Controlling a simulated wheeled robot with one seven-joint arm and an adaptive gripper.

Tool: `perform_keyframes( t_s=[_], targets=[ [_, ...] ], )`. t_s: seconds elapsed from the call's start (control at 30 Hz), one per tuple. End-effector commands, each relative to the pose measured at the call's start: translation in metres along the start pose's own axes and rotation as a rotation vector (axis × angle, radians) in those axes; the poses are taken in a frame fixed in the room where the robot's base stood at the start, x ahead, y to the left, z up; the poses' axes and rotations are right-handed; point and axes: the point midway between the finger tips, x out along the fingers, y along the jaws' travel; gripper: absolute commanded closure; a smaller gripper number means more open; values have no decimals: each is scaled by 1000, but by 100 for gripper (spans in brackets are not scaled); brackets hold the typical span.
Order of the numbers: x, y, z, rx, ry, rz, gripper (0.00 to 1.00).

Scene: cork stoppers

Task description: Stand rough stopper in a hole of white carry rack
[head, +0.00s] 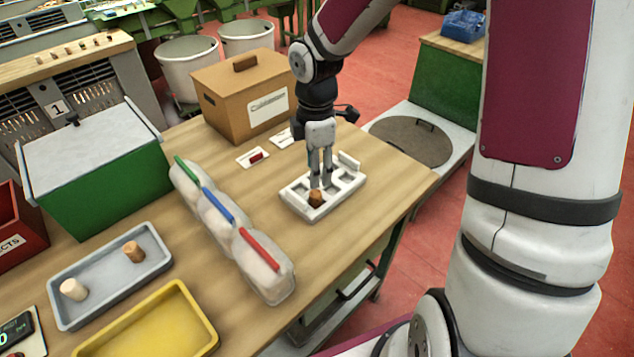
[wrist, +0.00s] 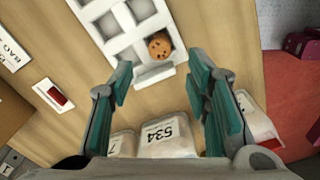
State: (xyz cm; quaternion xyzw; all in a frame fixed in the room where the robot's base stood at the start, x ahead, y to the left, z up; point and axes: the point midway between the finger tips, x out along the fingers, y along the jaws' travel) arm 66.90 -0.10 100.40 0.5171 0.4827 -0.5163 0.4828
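The white carry rack (head: 343,196) lies on the wooden table under my gripper (head: 320,184). A brown, speckled stopper (head: 316,197), which looks like the rough stopper, stands in the rack's near-end hole. In the wrist view its round top (wrist: 159,44) shows inside a corner hole of the rack (wrist: 119,45), and it looks upright. My gripper (wrist: 160,65) is open, with its teal finger pads wide apart and nothing between them. The stopper is just beyond the fingertips, apart from them. The rack's other visible holes look empty.
A grey tray (head: 110,273) holds a pale stopper (head: 73,289) and a tan stopper (head: 133,250). A yellow tray (head: 150,325) is in front. Clear bags with coloured clips (head: 232,232) lie left of the rack. A cardboard box (head: 240,92) stands behind. The table's right edge is close.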

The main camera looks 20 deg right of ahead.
Motion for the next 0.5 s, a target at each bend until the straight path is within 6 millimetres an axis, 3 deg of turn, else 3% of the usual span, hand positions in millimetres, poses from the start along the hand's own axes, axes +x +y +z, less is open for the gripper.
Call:
perform_keyframes(
  t_s=[0.1, 0.33, 0.5],
  targets=[
    [-20, 0, 0, 1, -1, 3, 56],
    [-38, -1, 1, 14, -7, 5, 56],
    [-68, -19, 6, 157, -59, 50, 56]
  ],
)
